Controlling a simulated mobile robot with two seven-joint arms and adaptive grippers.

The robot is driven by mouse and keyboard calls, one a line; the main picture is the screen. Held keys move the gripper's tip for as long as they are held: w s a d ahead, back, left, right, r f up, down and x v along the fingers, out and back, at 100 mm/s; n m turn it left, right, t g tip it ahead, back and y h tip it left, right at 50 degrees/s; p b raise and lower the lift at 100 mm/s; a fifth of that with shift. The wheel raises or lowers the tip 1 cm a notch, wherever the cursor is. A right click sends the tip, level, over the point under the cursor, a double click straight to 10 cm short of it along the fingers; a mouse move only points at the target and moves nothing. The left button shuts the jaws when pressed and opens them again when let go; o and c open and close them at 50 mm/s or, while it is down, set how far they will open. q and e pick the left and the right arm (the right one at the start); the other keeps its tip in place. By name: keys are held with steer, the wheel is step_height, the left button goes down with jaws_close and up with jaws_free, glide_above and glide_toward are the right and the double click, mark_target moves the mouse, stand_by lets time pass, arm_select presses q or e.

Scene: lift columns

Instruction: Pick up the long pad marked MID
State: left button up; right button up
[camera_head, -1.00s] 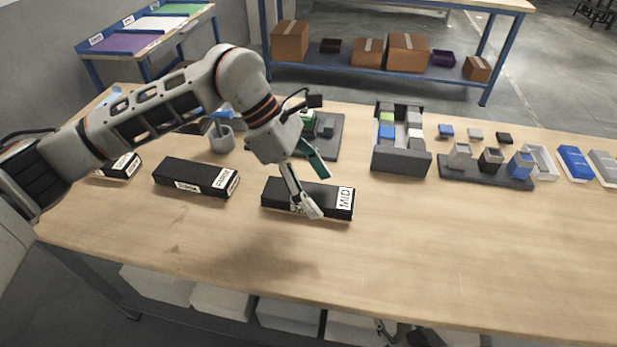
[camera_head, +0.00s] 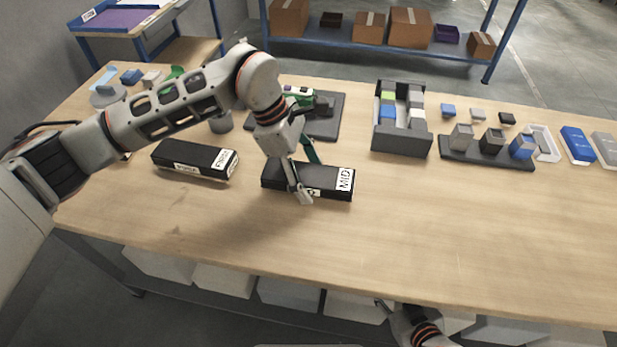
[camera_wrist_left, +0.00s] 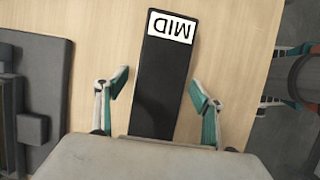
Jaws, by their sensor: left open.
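The long black pad marked MID (camera_head: 330,180) lies flat on the table, its white label at its right end. In the left wrist view the same pad (camera_wrist_left: 165,80) runs up from the gripper, label at the far end. My left gripper (camera_head: 307,178) is open over the pad. One finger is on its near side and the other on its far side. In the wrist view the fingers of the left gripper (camera_wrist_left: 158,82) stand apart on either side, with gaps to the pad. My right gripper (camera_wrist_left: 280,75) shows at the wrist view's right edge, fingers apart, beyond the table edge.
Another long black pad (camera_head: 190,160) with white labels lies to the left. A dark grey tray (camera_head: 328,122) is behind the pad. A grey bin with colored blocks (camera_head: 402,146) and a rack of small blocks (camera_head: 480,155) stand right. The table front (camera_head: 400,240) is clear.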

arm_select(q)
steer(key=c, duration=1.6)
steer(key=shift+o, duration=0.2)
steer(key=shift+r, duration=0.2)
